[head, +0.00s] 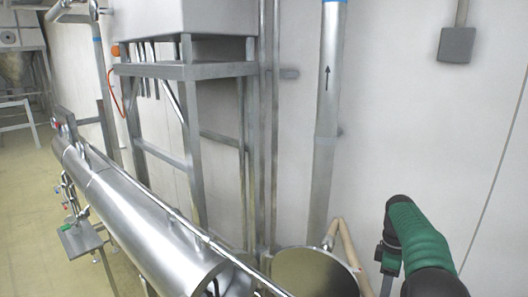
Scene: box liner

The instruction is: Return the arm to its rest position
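My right arm, with green and black links, comes in at the bottom right corner in the head view. It rises to a black joint and bends down again, with a smaller green and grey part beside it running to the lower edge. I cannot see fingertips of the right gripper in the frame. My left arm and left gripper are not in view. No held object shows.
A round metal vessel (315,274) stands just left of my arm, with a tan hose (347,246) at its rim. A long steel cylinder (140,220) runs along the left. A metal frame (190,72) and vertical pipe (327,110) stand behind, before a pale wall (400,110).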

